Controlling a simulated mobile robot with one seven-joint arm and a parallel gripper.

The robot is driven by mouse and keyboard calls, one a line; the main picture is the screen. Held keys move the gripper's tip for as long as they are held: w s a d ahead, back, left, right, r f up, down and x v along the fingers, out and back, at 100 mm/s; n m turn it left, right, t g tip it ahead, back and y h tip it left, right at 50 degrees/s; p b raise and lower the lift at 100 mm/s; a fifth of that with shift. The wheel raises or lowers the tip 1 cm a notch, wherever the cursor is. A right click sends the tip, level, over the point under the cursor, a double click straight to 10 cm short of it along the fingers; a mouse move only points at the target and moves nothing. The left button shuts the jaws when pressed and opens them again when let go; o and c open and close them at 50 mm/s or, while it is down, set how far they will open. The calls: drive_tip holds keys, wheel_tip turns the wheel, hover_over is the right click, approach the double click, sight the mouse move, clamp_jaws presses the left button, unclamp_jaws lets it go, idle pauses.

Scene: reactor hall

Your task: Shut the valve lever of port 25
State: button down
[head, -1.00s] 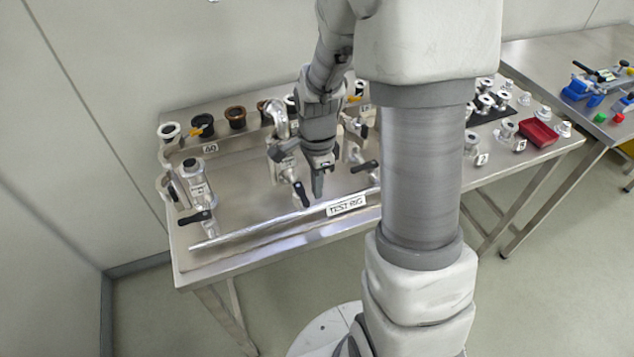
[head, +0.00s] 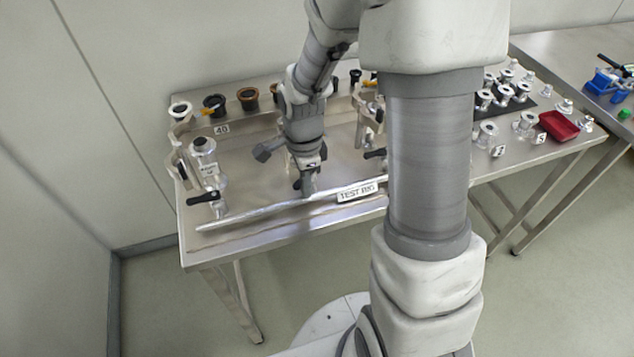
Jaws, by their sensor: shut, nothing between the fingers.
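My gripper (head: 307,187) is shut and empty, pointing down at the middle of the test rig, just behind its front rail. The middle valve, whose black lever showed earlier, is now hidden behind my gripper and wrist. I cannot tell whether my fingers touch that lever. A left valve (head: 205,165) under the label 40 (head: 221,129) has a black lever (head: 203,198) turned out sideways to the left. A right valve's black lever (head: 375,153) is partly hidden by my arm. No label reading 25 can be made out.
The steel front rail with the TEST RIG plate (head: 357,191) runs close to my gripper. Several ringed fittings (head: 215,104) stand along the back. A red tray (head: 558,126) and metal flanges are at the right. The bench top between the left valve and my gripper is clear.

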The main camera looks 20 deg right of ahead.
sight(295, 185)
drive_tip(key=shift+w+a, duration=0.45)
drive_tip(key=shift+a, duration=0.3)
drive_tip(key=shift+w+a, duration=0.6)
drive_tip(key=shift+w, duration=0.3)
drive_tip(key=shift+s+d+r+b, duration=0.1)
drive_tip(key=shift+s+d+b, duration=0.2)
drive_tip(key=shift+s, duration=0.25)
wheel_tip(295, 185, up, 7)
drive_tip(key=p, duration=0.5)
